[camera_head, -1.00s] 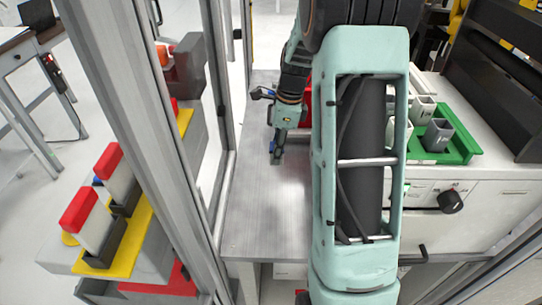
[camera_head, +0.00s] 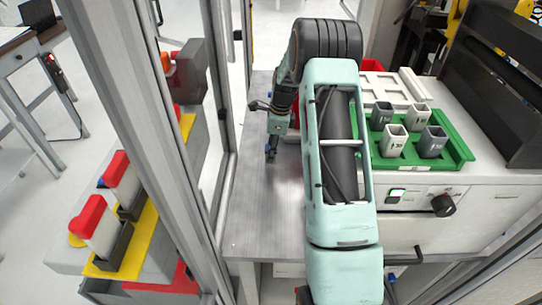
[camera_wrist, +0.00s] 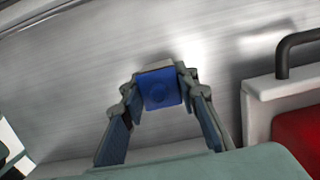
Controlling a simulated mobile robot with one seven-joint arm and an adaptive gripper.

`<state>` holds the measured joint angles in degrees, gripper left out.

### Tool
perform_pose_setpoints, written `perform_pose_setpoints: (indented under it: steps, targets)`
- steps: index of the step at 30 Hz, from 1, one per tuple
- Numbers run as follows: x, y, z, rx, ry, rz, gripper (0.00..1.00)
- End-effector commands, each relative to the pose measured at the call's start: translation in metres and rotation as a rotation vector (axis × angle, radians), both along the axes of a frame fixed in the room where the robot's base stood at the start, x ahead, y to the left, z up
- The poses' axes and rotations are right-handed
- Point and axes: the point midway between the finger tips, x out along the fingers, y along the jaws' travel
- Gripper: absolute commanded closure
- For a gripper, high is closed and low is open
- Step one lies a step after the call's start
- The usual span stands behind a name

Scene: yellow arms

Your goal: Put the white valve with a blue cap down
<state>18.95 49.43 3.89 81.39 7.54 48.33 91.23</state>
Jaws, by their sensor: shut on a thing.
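My gripper (camera_head: 271,152) hangs over the grey metal table (camera_head: 262,205), left of the machine. In the wrist view my gripper (camera_wrist: 160,92) is shut on the valve, whose square blue cap (camera_wrist: 158,88) faces the camera between the two fingertips. A thin pale edge of the white valve (camera_wrist: 155,66) shows just beyond the cap; the rest of its body is hidden. The brushed metal surface lies behind it. I cannot tell whether the valve touches the table.
A green tray (camera_head: 460,152) with several grey and white containers stands on the white machine at right. A red bin (camera_wrist: 300,135) with a grey rim and dark handle is close to the right of my gripper. The table's front is clear. A metal frame post (camera_head: 150,150) stands at left.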

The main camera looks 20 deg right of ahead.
Motion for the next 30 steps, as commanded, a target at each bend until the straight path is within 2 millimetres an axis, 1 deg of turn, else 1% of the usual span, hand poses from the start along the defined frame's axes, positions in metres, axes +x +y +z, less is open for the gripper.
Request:
perform_pose_setpoints:
  steps: [1, 4, 11, 15, 16, 20, 21, 30]
  targets:
    - [-0.002, 0.000, -0.010, 0.002, 0.007, -0.001, 1.00]
    - [-0.002, 0.000, -0.022, 0.002, 0.005, 0.000, 1.00]
    - [-0.002, 0.000, -0.024, 0.001, 0.003, -0.001, 1.00]
    - [-0.002, 0.000, -0.028, 0.001, 0.003, -0.001, 1.00]
    - [-0.002, 0.000, -0.028, 0.000, 0.003, -0.001, 0.71]
    - [-0.002, 0.000, -0.027, 0.002, 0.004, 0.000, 0.56]
    - [-0.002, 0.001, -0.027, 0.002, 0.004, 0.000, 0.54]
    - [-0.002, 0.000, -0.024, 0.001, 0.003, -0.001, 0.54]
